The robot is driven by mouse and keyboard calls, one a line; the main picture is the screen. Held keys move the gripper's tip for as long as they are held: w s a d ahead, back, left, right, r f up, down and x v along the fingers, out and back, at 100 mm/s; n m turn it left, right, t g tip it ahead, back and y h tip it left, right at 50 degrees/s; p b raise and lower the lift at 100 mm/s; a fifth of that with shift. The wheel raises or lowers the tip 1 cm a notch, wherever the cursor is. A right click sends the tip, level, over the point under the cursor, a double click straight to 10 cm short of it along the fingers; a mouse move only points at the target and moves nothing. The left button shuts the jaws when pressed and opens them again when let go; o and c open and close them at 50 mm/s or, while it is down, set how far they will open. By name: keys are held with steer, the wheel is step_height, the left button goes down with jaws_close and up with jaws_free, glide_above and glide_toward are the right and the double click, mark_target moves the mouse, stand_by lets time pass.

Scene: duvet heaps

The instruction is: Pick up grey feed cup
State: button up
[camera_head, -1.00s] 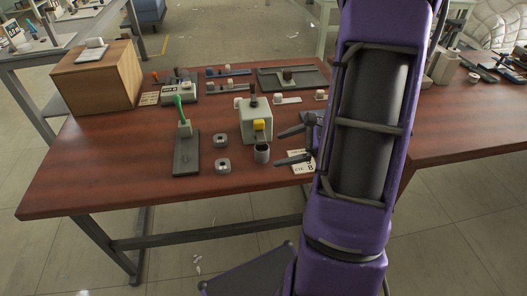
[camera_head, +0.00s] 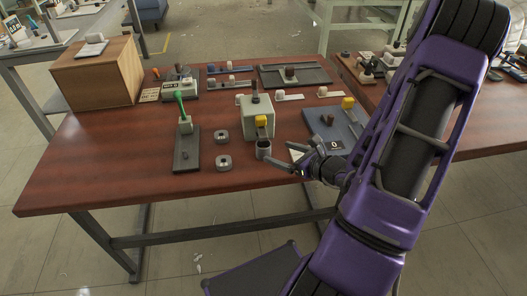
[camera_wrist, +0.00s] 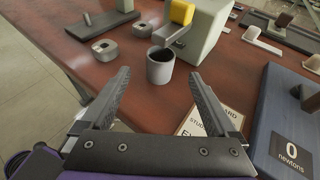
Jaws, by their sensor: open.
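The grey feed cup (camera_head: 263,150) stands upright on the red-brown table, just in front of the pale green machine (camera_head: 257,116) with a yellow part. In the wrist view the cup (camera_wrist: 160,66) is ahead of my gripper, its dark open top showing. My gripper (camera_head: 282,154) is at the cup's right side in the head view. In the wrist view its two fingers (camera_wrist: 158,92) are spread wide and empty, with the cup beyond the tips and roughly between their lines. I cannot tell whether a fingertip touches the cup.
Two small grey square blocks (camera_head: 223,162) lie left of the cup. A blue-grey scale (camera_wrist: 288,125) marked "0 newtons" and a printed card (camera_wrist: 207,128) lie to the right, close to my gripper. A green-handled device (camera_head: 185,139) stands further left. The table's front left is clear.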

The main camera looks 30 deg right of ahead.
mark_target(269, 148)
steer(key=b+x, duration=0.1)
steer(key=x, duration=0.7)
steer(key=shift+w+f, duration=0.15)
steer(key=shift+w, duration=0.1)
jaws_close()
